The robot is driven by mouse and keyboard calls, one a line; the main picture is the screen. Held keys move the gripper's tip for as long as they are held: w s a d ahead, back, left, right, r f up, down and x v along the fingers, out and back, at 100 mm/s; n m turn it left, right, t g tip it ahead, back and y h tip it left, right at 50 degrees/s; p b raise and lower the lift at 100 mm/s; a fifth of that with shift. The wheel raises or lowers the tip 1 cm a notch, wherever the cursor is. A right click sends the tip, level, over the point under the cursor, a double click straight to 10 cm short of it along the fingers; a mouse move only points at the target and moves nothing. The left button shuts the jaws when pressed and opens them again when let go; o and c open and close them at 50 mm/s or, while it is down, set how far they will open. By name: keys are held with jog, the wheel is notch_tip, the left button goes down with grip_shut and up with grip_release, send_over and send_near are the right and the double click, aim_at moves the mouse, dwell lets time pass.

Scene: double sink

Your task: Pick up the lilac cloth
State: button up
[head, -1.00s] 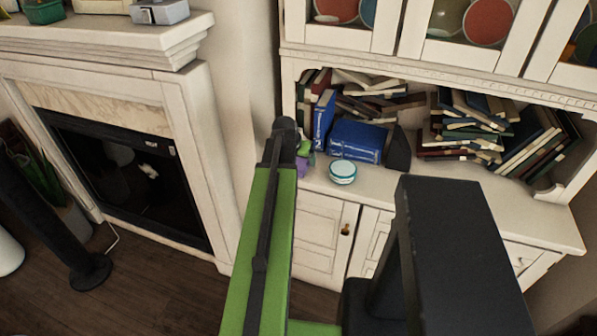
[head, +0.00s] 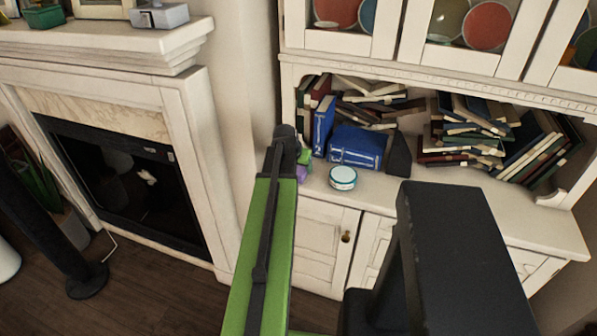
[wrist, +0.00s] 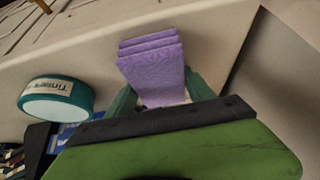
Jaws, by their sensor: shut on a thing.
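The lilac cloth (wrist: 152,68) is a folded, layered bundle in the wrist view. It stands up from between the two teal fingers of my gripper (wrist: 162,97), which is shut on it. In the head view only a small lilac patch of the cloth (head: 301,173) shows, beside the end of my green arm at the cabinet's left side. My arm hides most of it there. I cannot tell whether the cloth still touches the cabinet top.
A round teal-and-white tin (head: 343,177) stands on the white cabinet (head: 450,205) right of the cloth. Blue books (head: 357,147) and a dark wedge stand behind it, with piled books (head: 480,135) farther right. A white fireplace (head: 190,150) is at left.

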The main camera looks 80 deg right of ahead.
jog(key=c, duration=0.3)
jog(key=shift+c, duration=0.2)
jog(key=shift+r+p, duration=0.55)
jog(key=shift+p, duration=0.05)
notch_tip(320, 180, up, 4)
jog(key=p, duration=0.4)
jog(key=s+a+r+p, duration=0.2)
jog(key=s, duration=0.1)
jog(key=s+a+r+p, duration=0.2)
jog(key=s+a, duration=0.1)
jog(key=s+a+r+p, duration=0.2)
jog(key=s, duration=0.1)
jog(key=shift+a, duration=0.3)
